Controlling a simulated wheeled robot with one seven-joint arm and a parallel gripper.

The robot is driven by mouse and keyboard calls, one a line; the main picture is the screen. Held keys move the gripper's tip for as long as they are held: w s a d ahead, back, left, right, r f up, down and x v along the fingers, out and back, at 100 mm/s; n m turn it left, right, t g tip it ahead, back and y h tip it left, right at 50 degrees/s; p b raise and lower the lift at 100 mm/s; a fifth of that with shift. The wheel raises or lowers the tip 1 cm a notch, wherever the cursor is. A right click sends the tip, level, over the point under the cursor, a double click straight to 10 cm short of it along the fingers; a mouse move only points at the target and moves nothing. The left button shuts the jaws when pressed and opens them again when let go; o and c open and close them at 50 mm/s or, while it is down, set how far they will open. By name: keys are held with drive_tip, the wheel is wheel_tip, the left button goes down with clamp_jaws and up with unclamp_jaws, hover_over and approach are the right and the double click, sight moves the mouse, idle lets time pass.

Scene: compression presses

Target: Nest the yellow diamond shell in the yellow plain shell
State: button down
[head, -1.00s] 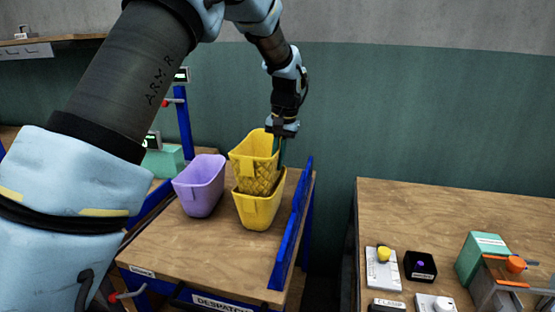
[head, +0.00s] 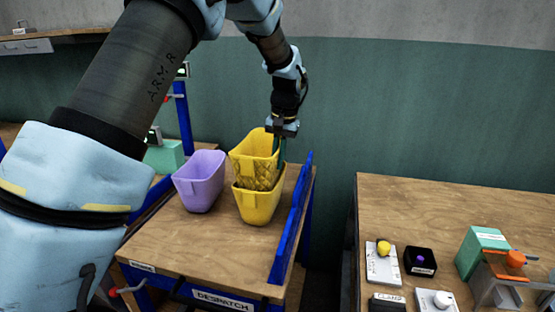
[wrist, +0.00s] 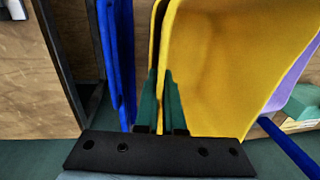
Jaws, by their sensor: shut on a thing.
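The yellow diamond shell (head: 256,152), with a diamond pattern on its wall, is held upright with its lower part inside the mouth of the yellow plain shell (head: 258,208). The plain shell stands on the despatch table. My gripper (head: 281,145) is shut on the right wall of the diamond shell. In the wrist view the green fingers (wrist: 160,103) pinch the wall of the diamond shell (wrist: 225,70). The depth of the diamond shell's base inside the plain shell is hidden.
A purple shell (head: 199,181) stands just left of the yellow shells. A blue rail (head: 292,222) runs along the right edge of the despatch table (head: 215,255). A second table (head: 450,215) at right holds buttons and a press.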

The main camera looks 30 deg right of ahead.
drive_tip(key=c, duration=0.9)
unclamp_jaws()
drive_tip(key=shift+c, duration=0.2)
drive_tip(key=shift+r, duration=0.15)
drive_tip(key=shift+r+p, duration=3.75)
drive_tip(key=shift+r, duration=1.15)
drive_tip(key=shift+a, duration=0.1)
